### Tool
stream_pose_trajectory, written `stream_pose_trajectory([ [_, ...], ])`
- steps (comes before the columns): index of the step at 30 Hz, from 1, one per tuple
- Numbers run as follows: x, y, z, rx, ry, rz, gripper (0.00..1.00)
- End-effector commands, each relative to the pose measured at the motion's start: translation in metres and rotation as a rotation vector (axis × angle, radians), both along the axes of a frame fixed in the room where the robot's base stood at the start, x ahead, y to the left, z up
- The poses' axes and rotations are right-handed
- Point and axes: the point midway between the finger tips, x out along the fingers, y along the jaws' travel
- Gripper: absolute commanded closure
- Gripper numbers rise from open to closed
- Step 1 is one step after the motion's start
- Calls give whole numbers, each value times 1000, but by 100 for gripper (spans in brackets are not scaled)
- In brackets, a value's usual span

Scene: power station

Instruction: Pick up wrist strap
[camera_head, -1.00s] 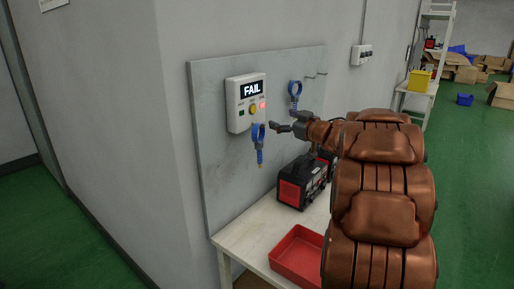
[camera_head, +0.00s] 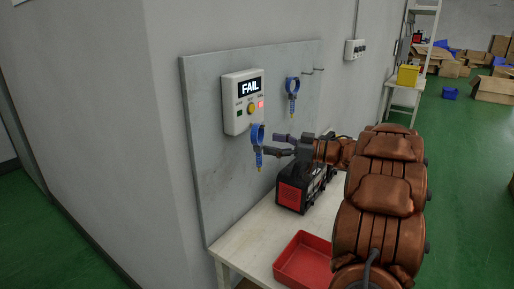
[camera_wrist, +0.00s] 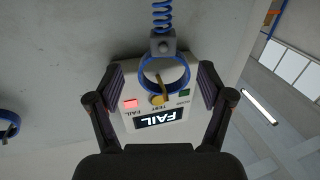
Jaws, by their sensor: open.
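A blue wrist strap (camera_head: 257,139), a ring with a coiled cord below, hangs in front of the tester at the left. A second blue wrist strap (camera_head: 292,86) hangs on the grey panel farther right. My gripper (camera_head: 271,144) is open just right of the nearer strap. In the wrist view, the strap's ring (camera_wrist: 187,76) lies between the spread fingers of my gripper (camera_wrist: 165,82), with a gap on both sides. Its grey clasp (camera_wrist: 162,45) and coil show above the ring. Part of the second strap (camera_wrist: 8,122) shows at the left edge.
The white tester (camera_head: 232,116) reads FAIL with a red light lit, on the grey panel (camera_head: 205,165). Below, a black and red machine (camera_head: 292,193) and a red tray (camera_head: 303,262) stand on the white table (camera_head: 236,240). The green floor at left is clear.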

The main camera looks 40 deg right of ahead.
Motion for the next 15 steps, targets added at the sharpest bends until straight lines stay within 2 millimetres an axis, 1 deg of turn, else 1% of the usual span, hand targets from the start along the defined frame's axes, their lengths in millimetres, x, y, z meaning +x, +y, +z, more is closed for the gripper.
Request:
stream_pose_trajectory([
  [7,23,22,-8,1,2,5,20],
  [12,36,30,-8,-1,0,4,20],
  [15,39,33,-9,-2,-1,4,20],
])
